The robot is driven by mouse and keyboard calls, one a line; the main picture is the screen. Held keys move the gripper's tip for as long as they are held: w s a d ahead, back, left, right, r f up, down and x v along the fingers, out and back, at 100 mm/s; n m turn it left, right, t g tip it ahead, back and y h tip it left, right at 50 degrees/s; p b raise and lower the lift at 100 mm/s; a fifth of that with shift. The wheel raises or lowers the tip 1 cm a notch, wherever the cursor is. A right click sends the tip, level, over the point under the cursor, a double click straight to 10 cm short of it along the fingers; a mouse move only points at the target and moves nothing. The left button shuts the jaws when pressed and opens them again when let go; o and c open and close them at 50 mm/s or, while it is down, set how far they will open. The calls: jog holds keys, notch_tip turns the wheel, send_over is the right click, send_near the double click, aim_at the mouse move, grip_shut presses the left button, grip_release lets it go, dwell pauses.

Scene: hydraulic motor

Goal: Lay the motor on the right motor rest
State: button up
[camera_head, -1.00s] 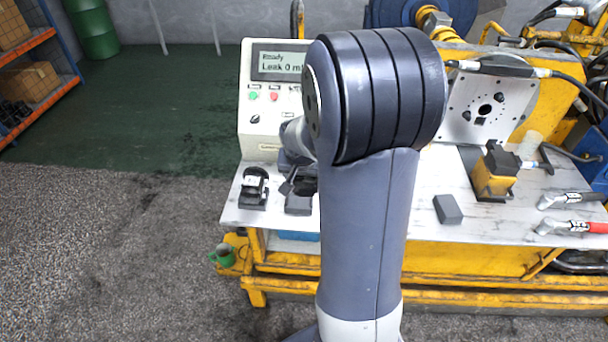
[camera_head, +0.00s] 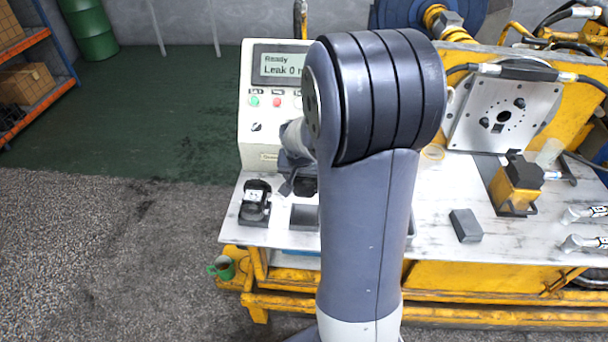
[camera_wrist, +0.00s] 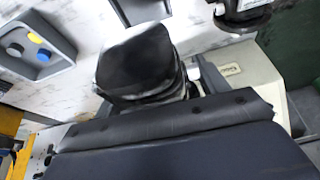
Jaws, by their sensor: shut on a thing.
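My gripper (camera_head: 300,185) is in front of the console, partly behind my own arm. In the wrist view a dark, rounded, flat-faced thing (camera_wrist: 138,62), which seems to be the motor, is held at my gripper; the fingertips are hard to make out. An empty grey open-topped rest (camera_head: 304,216) lies on the bench below my gripper, partly hidden by my arm. Its edge shows in the wrist view (camera_wrist: 143,14). A black device with a pale part (camera_head: 255,203) sits left of it. I cannot tell from these views which rest is the right one.
The console (camera_head: 256,135) stands close behind my gripper. A grey tray with coloured caps (camera_wrist: 66,48) shows in the wrist view. A grey block (camera_head: 465,225) and a yellow-black unit (camera_head: 517,185) stand on the bench (camera_head: 430,200) at right. A green mug (camera_head: 223,267) is below the bench's left end.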

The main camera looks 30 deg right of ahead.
jog(key=b, duration=0.6)
send_over(304, 207)
jog(key=s, duration=0.1)
jog(key=f, duration=0.6)
jog(key=shift+a+f, duration=0.25)
jog(key=shift+f, duration=0.05)
jog(key=shift+f, duration=0.1)
jog(key=shift+f+b, duration=1.4)
jog(key=shift+f, duration=0.5)
jog(key=shift+s+f, duration=0.1)
